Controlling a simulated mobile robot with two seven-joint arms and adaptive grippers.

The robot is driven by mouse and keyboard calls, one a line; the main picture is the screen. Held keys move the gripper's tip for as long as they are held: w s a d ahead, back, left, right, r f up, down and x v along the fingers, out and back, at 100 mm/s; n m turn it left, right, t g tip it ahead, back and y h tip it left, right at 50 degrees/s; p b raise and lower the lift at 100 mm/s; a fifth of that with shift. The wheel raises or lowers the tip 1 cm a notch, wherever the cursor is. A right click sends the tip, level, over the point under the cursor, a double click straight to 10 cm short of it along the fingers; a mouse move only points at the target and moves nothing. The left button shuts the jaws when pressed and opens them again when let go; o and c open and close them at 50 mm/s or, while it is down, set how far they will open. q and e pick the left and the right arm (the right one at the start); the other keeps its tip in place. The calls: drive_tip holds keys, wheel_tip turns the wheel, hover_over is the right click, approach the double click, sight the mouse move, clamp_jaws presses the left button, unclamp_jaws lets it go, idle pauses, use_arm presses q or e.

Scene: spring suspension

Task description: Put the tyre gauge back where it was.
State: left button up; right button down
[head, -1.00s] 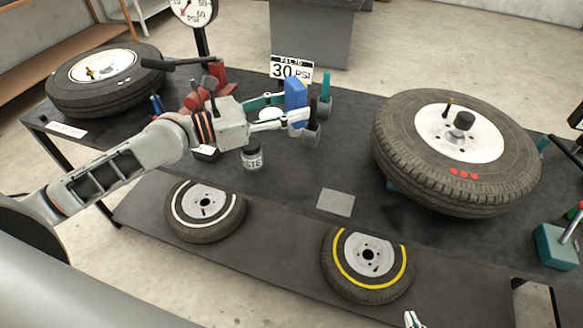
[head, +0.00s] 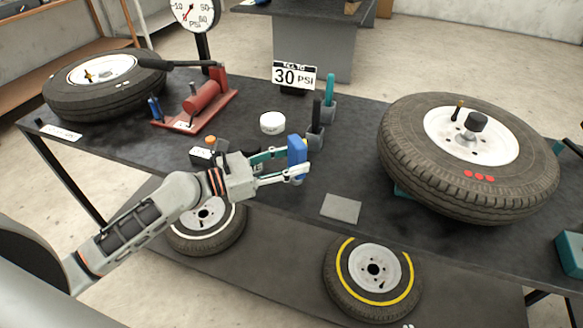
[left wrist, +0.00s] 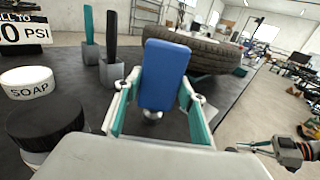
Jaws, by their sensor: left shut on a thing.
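The tyre gauge, a blue block (head: 296,152), is held upright between the fingertips of my left gripper (head: 290,164). In the left wrist view the blue gauge (left wrist: 165,75) stands between the two teal fingers, with a small round metallic part below it. It appears to be above the dark tabletop; the exact gap cannot be told. A flat grey pad (head: 341,208) lies bare on the table to the right and nearer the front edge. My right gripper (left wrist: 255,146) shows small at the right of the left wrist view; its opening is unclear.
Two small holders with upright dark (head: 315,130) and teal (head: 329,98) pieces stand just behind the gauge. A white soap tub (head: 272,122) and a dark-lidded jar (left wrist: 45,128) are nearby. A large tyre (head: 470,155) lies right; a 30 PSI sign (head: 295,75) stands behind.

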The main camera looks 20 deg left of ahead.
use_arm(q)
drive_tip(key=shift+f, duration=0.7)
use_arm(e)
drive_tip(key=shift+s+f, duration=0.15)
drive_tip(key=shift+f, duration=0.4)
drive_tip(key=shift+r, duration=0.1)
use_arm(q)
drive_tip(key=shift+f, duration=0.1)
drive_tip(key=o, duration=1.2)
drive_tip(key=shift+c, duration=0.2)
use_arm(e)
drive_tip(key=shift+r, duration=0.15)
